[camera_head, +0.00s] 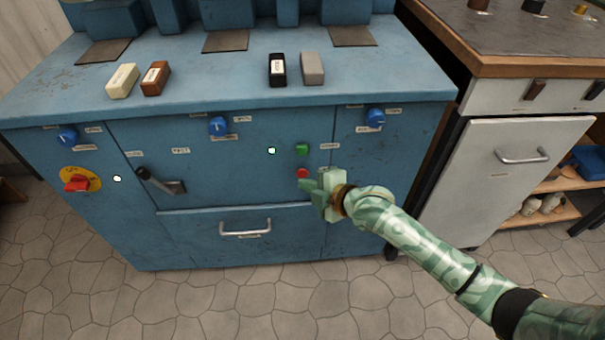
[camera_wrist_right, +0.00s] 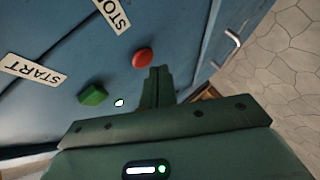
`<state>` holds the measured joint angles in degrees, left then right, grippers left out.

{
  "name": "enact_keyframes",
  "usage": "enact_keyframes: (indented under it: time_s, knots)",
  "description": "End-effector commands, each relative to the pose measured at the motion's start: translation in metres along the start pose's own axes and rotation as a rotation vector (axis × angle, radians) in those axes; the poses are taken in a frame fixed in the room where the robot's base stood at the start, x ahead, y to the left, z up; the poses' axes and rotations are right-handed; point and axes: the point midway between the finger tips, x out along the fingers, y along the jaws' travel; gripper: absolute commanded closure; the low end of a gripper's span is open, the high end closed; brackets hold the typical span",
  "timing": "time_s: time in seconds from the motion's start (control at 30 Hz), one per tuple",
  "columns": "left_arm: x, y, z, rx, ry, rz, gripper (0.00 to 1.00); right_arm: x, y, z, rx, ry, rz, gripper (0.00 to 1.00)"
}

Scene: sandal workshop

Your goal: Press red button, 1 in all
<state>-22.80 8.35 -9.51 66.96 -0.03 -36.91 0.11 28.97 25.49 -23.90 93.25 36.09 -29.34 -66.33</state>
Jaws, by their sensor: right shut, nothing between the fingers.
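The red button (camera_head: 302,173) is on the front panel of the blue machine, just below the green button (camera_head: 302,149). In the right wrist view the red button (camera_wrist_right: 142,57) is just beyond my fingertips, and the green button (camera_wrist_right: 93,95) is to its lower left. My right gripper (camera_head: 305,185) is shut and empty, its fingertips close to the red button, slightly below it in the head view. I cannot tell whether they touch it. The shut fingers also show in the right wrist view (camera_wrist_right: 157,72). My left gripper is not in view.
The blue machine (camera_head: 190,82) has knobs (camera_head: 218,126), a red rotary switch (camera_head: 76,183) on yellow, a lever (camera_head: 160,182) and a drawer handle (camera_head: 245,228). Several small blocks (camera_head: 277,70) lie on top. A white cabinet (camera_head: 500,180) stands at right. The floor in front is clear.

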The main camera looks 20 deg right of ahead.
Motion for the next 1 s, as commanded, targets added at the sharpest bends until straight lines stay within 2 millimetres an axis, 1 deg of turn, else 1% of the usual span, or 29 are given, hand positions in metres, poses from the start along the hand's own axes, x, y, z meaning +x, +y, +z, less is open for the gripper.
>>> enact_keyframes:
  time_s: [0.2,1.0]
  knots:
    - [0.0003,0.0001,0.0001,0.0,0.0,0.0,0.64,0.0046,0.004,0.0038,-0.002,-0.001,0.0,1.0]
    - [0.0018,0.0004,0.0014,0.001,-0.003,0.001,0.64,0.0083,0.0061,0.0061,0.0,0.0,0.0,1.0]
